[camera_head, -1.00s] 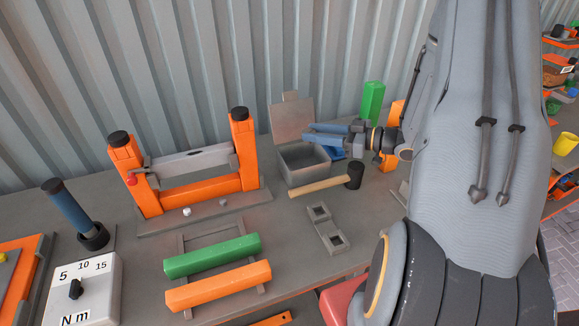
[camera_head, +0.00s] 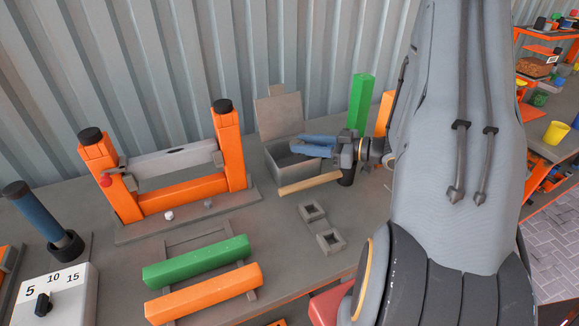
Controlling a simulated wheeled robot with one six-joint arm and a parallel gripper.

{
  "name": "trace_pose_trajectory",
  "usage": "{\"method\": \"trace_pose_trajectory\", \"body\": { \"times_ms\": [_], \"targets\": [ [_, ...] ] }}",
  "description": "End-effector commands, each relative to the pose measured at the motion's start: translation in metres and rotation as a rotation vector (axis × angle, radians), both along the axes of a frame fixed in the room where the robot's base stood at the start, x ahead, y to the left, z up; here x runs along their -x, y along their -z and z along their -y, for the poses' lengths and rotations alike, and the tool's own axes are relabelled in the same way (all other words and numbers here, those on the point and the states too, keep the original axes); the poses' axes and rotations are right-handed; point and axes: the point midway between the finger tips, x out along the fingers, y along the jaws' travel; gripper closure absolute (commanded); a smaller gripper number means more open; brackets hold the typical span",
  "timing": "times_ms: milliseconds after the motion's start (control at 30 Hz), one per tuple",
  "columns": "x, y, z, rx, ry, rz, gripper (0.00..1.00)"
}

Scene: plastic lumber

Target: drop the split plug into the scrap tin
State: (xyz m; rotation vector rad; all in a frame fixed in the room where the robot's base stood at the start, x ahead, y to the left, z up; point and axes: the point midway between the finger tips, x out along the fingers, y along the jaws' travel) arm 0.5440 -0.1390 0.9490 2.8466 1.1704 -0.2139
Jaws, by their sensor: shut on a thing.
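The scrap tin (camera_head: 278,170) is a grey open box with its lid (camera_head: 280,116) raised at the back, standing right of the orange frame. My gripper (camera_head: 296,147) has blue fingers and reaches in from the right, low over the tin's opening. Its fingers are closed together on the split plug, which they hide from this view. The fingers cover part of the tin's right rim and opening, so the tin's inside is mostly hidden.
A hammer (camera_head: 308,184) lies in front of the tin, its head partly behind my gripper. A green post (camera_head: 360,100) stands behind my wrist. An orange frame (camera_head: 235,155) stands left, with two small pieces on its base. Green (camera_head: 196,261) and orange (camera_head: 204,292) bars lie in front.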

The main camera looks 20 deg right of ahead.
Motion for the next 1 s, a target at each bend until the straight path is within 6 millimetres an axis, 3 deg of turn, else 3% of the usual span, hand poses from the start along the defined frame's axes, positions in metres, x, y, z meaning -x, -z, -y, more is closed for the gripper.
{"method": "trace_pose_trajectory", "body": {
  "times_ms": [67, 100, 200, 233, 667, 1000],
  "targets": [
    [0.000, -0.001, 0.000, 0.000, 0.000, 0.000, 0.89],
    [0.000, -0.001, 0.000, 0.000, 0.000, 0.000, 0.64],
    [0.000, -0.001, 0.000, 0.000, 0.000, 0.000, 0.47],
    [0.000, -0.001, 0.000, 0.000, 0.000, 0.000, 0.46],
    [-0.001, -0.010, 0.000, 0.002, -0.001, 0.002, 0.46],
    [-0.001, -0.060, 0.000, 0.004, -0.001, 0.004, 0.46]
  ]
}}
